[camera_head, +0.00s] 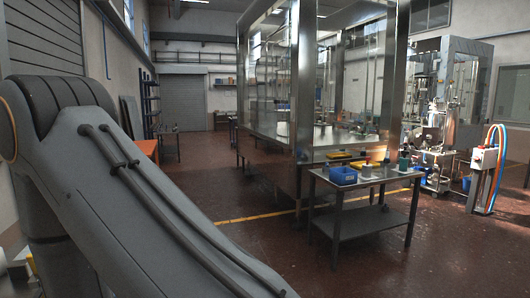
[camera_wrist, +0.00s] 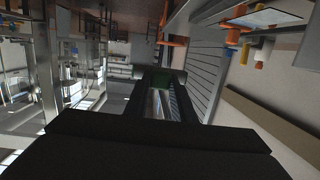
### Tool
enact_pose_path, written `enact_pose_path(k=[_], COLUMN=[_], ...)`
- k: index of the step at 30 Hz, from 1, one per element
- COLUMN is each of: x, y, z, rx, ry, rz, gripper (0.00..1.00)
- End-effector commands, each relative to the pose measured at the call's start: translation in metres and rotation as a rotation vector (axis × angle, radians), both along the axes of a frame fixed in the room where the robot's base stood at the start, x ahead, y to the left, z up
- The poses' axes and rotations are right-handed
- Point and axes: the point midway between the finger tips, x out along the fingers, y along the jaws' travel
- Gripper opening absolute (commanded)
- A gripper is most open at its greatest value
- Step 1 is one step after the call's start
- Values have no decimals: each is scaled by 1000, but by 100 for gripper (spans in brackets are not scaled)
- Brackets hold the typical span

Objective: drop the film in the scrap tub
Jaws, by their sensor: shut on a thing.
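In the wrist view my gripper (camera_wrist: 162,76) is shut, its dark fingers around a shiny, streaked, clear-grey piece that looks like the film (camera_wrist: 160,103). A dark green patch shows at the far end between the fingers; I cannot tell whether it belongs to the film. My gripper does not show in the head view, where only my grey arm crosses the left side. No tub can be surely picked out as the scrap tub. A small blue open bin (camera_head: 343,176) sits on the left end of a metal cart, well away from my arm.
The metal cart (camera_head: 345,221) stands right of centre, before a tall glass-and-steel enclosure (camera_head: 300,110). It also carries small cups. A machine (camera_head: 440,110) and a post with coloured hoses (camera_head: 484,160) stand at the right. The red-brown floor in front is clear.

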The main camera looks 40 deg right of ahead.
Motion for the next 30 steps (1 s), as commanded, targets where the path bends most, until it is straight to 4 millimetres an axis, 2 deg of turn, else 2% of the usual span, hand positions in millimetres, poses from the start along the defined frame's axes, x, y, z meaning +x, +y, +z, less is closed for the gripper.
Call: enact_pose_path(k=[1, 5, 9, 12, 15, 18, 21, 30], x=[0, -9, -30, -51, -70, -85, -95, -98], y=[29, 89, 155, 197, 229, 250, 263, 268], z=[16, 35, 53, 62, 67, 70, 71, 58], rx=[3, 3, 3, 1, 1, -1, 0, -1], ry=[-5, -3, -1, 0, 0, 1, 0, 0], rz=[6, -13, -32, -45, -55, -61, -64, -68], gripper=[0, 0, 0, 0, 0, 0, 0, 0])
